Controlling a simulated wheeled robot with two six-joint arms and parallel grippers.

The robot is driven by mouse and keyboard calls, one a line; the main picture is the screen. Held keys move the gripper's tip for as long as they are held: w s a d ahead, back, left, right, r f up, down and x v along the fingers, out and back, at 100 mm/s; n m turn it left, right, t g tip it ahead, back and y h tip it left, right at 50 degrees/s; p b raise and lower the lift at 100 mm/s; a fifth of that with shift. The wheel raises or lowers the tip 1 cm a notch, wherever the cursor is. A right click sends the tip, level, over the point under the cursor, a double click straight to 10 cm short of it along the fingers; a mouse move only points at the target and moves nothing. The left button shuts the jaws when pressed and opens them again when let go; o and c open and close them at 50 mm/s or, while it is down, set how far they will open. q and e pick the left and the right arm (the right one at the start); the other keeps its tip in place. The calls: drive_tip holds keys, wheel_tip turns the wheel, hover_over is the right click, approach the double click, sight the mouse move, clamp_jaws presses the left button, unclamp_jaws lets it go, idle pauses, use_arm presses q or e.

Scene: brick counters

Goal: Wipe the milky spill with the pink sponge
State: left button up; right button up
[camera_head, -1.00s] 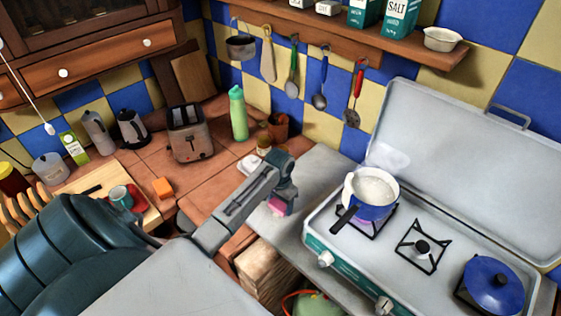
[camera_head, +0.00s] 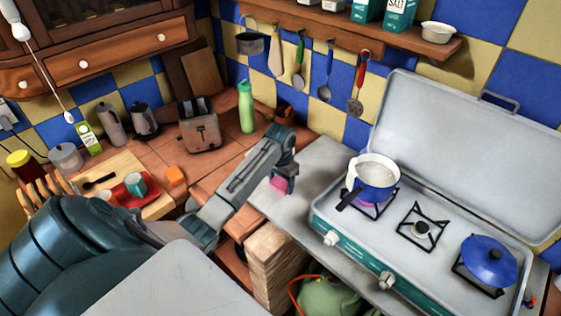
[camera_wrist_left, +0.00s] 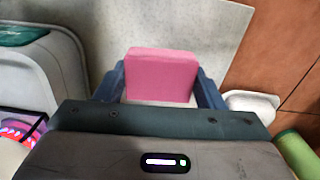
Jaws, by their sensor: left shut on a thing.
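The pink sponge (camera_head: 278,184) is held at the end of my left arm, over the grey counter (camera_head: 315,175) just left of the stove. My left gripper (camera_head: 284,180) is shut on it. In the left wrist view the sponge (camera_wrist_left: 161,75) sits between the two blue fingers of my left gripper (camera_wrist_left: 160,85), with grey counter beyond it. I cannot tell whether the sponge touches the counter. I cannot make out the milky spill; my arm and the sponge cover part of the counter. My right gripper is not in view.
The stove (camera_head: 331,238) with a blue pot (camera_head: 376,186) and raised lid stands right of the sponge. A white dish (camera_wrist_left: 250,105) is near the gripper. A green bottle (camera_head: 246,105), toaster (camera_head: 200,127) and red tray (camera_head: 123,193) stand farther left on tiled counter.

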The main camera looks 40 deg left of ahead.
use_arm(q)
drive_tip(key=shift+r, duration=1)
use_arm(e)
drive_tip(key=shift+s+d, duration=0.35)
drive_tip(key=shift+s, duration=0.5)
use_arm(q)
drive_tip(key=shift+f, duration=0.15)
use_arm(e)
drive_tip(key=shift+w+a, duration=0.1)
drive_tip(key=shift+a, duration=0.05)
